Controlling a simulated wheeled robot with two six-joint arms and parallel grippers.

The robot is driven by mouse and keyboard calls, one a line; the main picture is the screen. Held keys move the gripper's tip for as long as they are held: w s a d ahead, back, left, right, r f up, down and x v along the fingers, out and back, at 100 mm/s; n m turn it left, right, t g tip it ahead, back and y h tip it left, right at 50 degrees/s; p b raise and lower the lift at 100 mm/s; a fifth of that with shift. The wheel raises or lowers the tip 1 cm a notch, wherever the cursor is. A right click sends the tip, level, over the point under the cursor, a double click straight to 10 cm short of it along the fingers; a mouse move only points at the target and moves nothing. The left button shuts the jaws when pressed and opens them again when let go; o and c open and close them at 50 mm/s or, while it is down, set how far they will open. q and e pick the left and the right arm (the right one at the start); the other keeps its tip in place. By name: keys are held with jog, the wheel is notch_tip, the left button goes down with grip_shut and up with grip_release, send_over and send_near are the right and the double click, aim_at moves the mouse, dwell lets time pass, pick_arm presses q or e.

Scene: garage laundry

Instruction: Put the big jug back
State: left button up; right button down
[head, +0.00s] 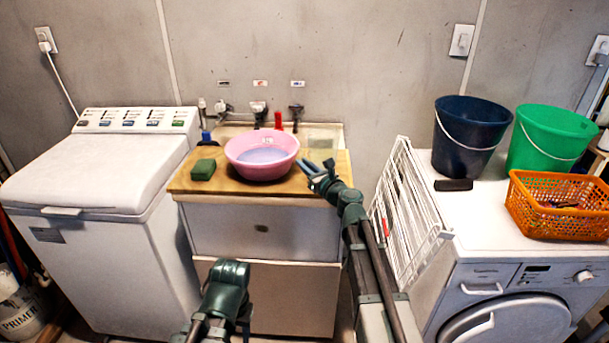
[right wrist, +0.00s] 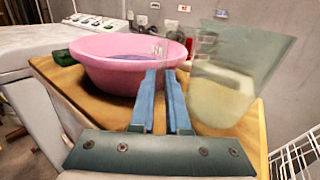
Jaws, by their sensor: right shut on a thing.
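The big jug (right wrist: 238,75) is clear and see-through, with faint marks on its side. In the right wrist view it stands just right of my fingers and looks tilted and a little blurred. In the head view it shows faintly (head: 323,138) at the right back of the wooden counter. My right gripper (head: 308,168) is shut on the jug, its blue fingers (right wrist: 166,75) close together at the jug's left side. The exact grip spot is hard to make out. Of my left arm only a green link shows at the bottom of the head view; its gripper is not visible.
A pink basin (head: 262,155) with liquid sits on the counter (head: 230,186), close left of the jug. A green sponge (head: 203,169) lies further left. Taps (head: 258,110) line the wall behind. A white folding rack (head: 403,215) stands right of the counter.

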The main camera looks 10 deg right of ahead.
pick_arm(q)
jog(key=shift+f+b, duration=0.6)
jog(key=shift+f, duration=0.55)
pick_arm(e)
jog(key=shift+f, duration=1.2)
pick_arm(q)
jog(key=shift+f, duration=0.1)
pick_arm(e)
jog(key=shift+f, duration=0.1)
jog(key=shift+f, duration=0.15)
jog(key=c, duration=0.9)
grip_release()
